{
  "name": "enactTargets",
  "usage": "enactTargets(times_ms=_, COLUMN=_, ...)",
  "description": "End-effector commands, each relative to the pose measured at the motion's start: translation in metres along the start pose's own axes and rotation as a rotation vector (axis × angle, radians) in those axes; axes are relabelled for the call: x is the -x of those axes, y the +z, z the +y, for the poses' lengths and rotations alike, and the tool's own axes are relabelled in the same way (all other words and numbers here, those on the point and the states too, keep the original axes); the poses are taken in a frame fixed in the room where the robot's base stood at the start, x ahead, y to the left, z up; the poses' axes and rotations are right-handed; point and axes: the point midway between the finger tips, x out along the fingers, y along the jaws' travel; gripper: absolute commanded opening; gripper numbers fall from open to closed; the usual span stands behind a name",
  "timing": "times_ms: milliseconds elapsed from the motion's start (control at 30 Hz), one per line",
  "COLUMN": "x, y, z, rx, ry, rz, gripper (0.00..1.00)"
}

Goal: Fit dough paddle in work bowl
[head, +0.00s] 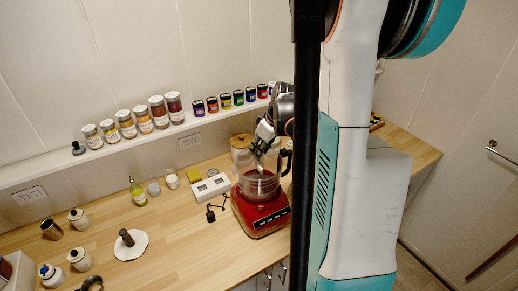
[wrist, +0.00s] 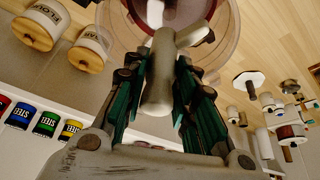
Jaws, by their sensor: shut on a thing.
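The red food processor (head: 262,213) stands on the wooden counter with its clear work bowl (head: 243,184) on top. My gripper (head: 264,146) points down over the bowl's opening. It is shut on the pale dough paddle (head: 258,163), whose lower part reaches down at the bowl. In the wrist view the paddle (wrist: 159,75) stands between the two fingers of my gripper (wrist: 160,90). The clear round rim of the work bowl (wrist: 231,45) shows beyond it. I cannot tell whether the paddle touches the bowl's centre.
A white box (head: 211,187) and a small black attachment (head: 211,214) lie left of the processor. A wooden-lidded canister (head: 241,142) stands behind it. A wall shelf (head: 130,147) carries jars and coloured tins.

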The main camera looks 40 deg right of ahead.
Motion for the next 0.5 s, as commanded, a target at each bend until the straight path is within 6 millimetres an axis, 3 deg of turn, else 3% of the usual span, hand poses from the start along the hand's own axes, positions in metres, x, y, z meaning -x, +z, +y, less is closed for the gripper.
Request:
enactTargets(times_ms=100, x=-0.015, y=0.006, z=0.0, rx=0.0, ry=0.0, rz=0.0, gripper=0.0)
enactTargets(times_ms=500, x=-0.042, y=0.017, z=-0.001, rx=-0.001, ry=0.001, rz=0.0, gripper=0.0)
